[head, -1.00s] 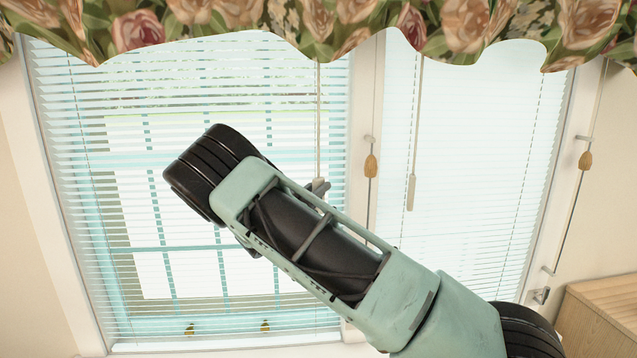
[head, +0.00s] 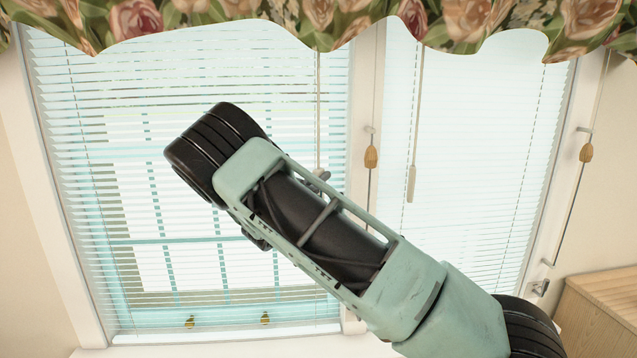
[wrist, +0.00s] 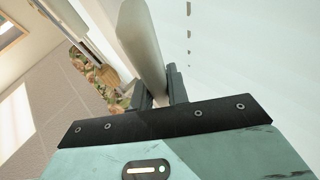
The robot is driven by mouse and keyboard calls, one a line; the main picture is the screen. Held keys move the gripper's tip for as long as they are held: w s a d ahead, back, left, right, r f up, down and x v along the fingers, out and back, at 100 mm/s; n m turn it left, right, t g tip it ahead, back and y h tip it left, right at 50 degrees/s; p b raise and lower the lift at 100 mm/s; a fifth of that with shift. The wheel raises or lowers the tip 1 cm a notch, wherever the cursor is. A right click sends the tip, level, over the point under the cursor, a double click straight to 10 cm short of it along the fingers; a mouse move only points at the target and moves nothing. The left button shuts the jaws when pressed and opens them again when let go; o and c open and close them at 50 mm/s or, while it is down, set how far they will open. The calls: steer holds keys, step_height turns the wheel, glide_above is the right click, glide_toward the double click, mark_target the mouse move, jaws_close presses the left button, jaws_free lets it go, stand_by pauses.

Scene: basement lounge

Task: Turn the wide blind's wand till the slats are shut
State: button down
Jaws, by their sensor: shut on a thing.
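The wide blind (head: 90,200) covers the left window. In the wrist view the wand (wrist: 143,45) runs up from between my fingers. My gripper (wrist: 159,88) is shut on the wand near its lower end. In the head view only a small grey part of my gripper shows beside the wand's lower end; my arm hides the rest.
A narrower blind (head: 470,170) to the right looks shut and has its own wand (head: 411,183). Cords with wooden tassels (head: 371,157) hang beside both blinds. A floral valance (head: 330,20) crosses the top. A wooden cabinet (head: 600,310) stands at lower right.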

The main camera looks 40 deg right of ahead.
steer(key=n+t+y+b, duration=0.1)
steer(key=n+t+b, duration=0.1)
steer(key=t, duration=0.2)
steer(key=n+t+y+b, duration=0.1)
steer(key=n+t, duration=0.1)
steer(key=t, duration=0.1)
steer(key=shift+f+t+b, duration=0.2)
steer(key=shift+t+b, duration=0.2)
steer(key=shift+r+n+t+y+b, duration=0.1)
steer(key=shift+n+t+y+b, duration=0.6)
steer(key=shift+t, duration=0.5)
steer(key=c, duration=1.6)
jaws_free()
steer(key=shift+c, duration=0.2)
steer(key=b+v, duration=0.4)
steer(key=v, duration=1.3)
steer(key=shift+s+b, duration=0.25)
steer(key=shift+b, duration=0.15)
steer(key=shift+a, duration=0.1)
